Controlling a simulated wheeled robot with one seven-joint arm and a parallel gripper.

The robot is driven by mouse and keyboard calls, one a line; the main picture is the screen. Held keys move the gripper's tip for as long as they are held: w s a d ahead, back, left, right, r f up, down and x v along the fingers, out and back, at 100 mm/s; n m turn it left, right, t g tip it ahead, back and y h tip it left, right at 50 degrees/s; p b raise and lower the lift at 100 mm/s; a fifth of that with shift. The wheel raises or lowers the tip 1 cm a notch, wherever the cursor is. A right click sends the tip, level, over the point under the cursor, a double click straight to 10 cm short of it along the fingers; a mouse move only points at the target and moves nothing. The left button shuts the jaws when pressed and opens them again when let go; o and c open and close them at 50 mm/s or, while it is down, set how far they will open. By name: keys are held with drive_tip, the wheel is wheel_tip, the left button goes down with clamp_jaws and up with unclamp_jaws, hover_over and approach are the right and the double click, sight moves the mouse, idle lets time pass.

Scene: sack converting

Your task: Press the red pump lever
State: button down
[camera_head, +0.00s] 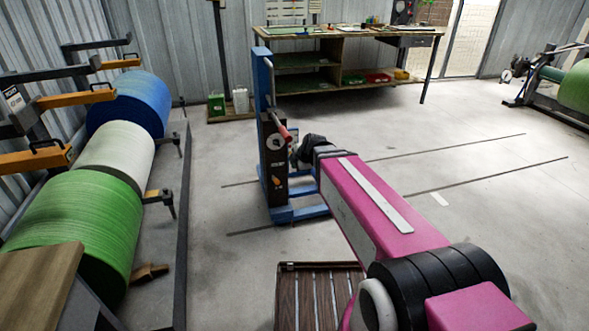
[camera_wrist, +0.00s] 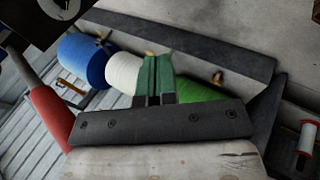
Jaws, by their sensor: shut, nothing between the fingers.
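The red pump lever (camera_head: 284,130) is on the black pump unit (camera_head: 273,178) of a blue upright frame (camera_head: 262,90). It slants down to the right in the head view. In the wrist view, its red grip (camera_wrist: 48,116) and grey rod stand at the left edge, to the left of my gripper's fingers. My gripper (camera_head: 297,154) is close beside the lever in the head view, its fingertips partly hidden. In the wrist view, my gripper (camera_wrist: 157,64) shows green fingers held together and empty. I cannot tell whether it touches the lever.
Blue (camera_head: 130,103), white (camera_head: 117,155) and green (camera_head: 75,225) rolls lie on a rack at the left. A slatted brown pallet (camera_head: 318,300) lies in front, below my arm. A workbench (camera_head: 345,35) stands at the back. Floor to the right is mostly clear.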

drive_tip(key=v, duration=0.7)
drive_tip(key=shift+s+f, duration=0.25)
drive_tip(key=shift+s, duration=0.05)
idle(0.6)
drive_tip(key=s+d+f+m+g+h, duration=0.2)
drive_tip(key=s+d+f+m, duration=0.3)
drive_tip(key=m, duration=0.6)
drive_tip(key=s+d+f+m+g+h, duration=0.2)
drive_tip(key=s+d+f+m, duration=0.3)
drive_tip(key=d+f+m, duration=0.4)
drive_tip(key=shift+s+d+m+g, duration=0.3)
drive_tip(key=shift+d+m+g, duration=0.45)
drive_tip(key=shift+m+g, duration=0.15)
drive_tip(key=shift+f, duration=0.1)
